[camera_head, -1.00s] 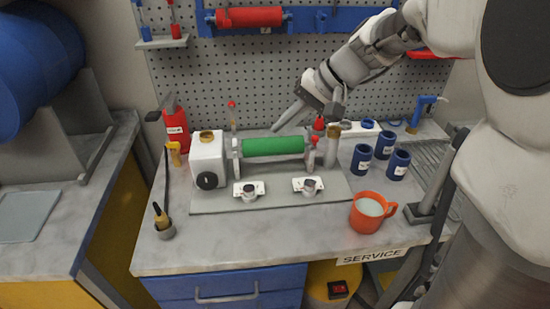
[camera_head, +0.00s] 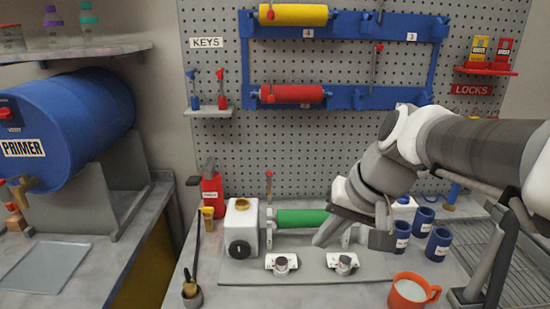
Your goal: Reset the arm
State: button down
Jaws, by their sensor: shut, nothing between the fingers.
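My gripper (camera_head: 322,240) is at the end of my arm, which reaches in from the right. It hangs over the right part of the roller coater and points down and to the left. It is shut and empty. The green roller (camera_head: 300,218) lies level in the coater, and my gripper and wrist hide its right end and the bracket there. The coater's white motor box (camera_head: 241,228) with a black knob stands at the left end. Whether the fingertips touch the coater cannot be told.
An orange mug (camera_head: 408,292) stands at the front right. Several blue cups (camera_head: 421,221) stand right of my wrist. A red bottle (camera_head: 212,193) is at the back left. A rack (camera_head: 246,60) with yellow and red rollers hangs on the pegboard. The air above the bench's left part is free.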

jog(key=s+d+f+n+t+h, duration=0.1)
jog(key=s+d+t+h, duration=0.1)
jog(key=s, duration=0.8)
jog(key=shift+s+d+f+n+h, duration=0.15)
jog(key=shift+d+f+n+h, duration=0.15)
jog(key=shift+d+h, duration=0.7)
jog(key=shift+d, duration=0.1)
